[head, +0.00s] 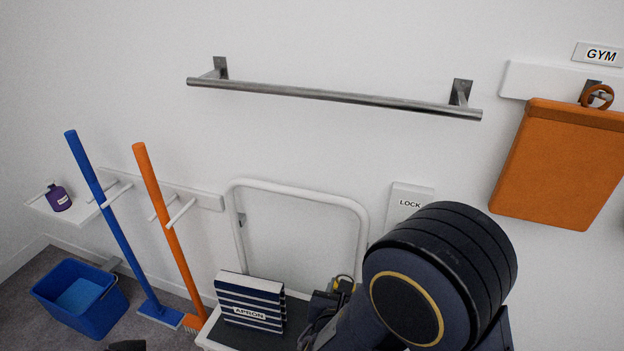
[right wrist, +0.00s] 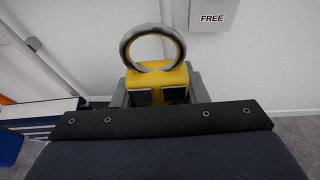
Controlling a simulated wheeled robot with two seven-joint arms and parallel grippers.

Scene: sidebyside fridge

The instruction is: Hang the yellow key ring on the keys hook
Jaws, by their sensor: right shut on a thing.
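The yellow key ring, a yellow block with a grey ring on top, shows in the right wrist view (right wrist: 158,80). My right gripper (right wrist: 158,98) is shut on the yellow block, and the ring stands up above the jaws. In the head view, a small part of the yellow key ring (head: 344,283) shows beside my right gripper (head: 334,293), low in front of the wall and partly hidden by my right arm. I see no hook labelled keys in either view. My left gripper cannot be made out.
A box marked FREE (right wrist: 212,14) shows in the wrist view. A striped apron (head: 249,301) sits on a bench. An orange bag (head: 560,160) hangs right. A metal rail (head: 330,95) crosses the wall.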

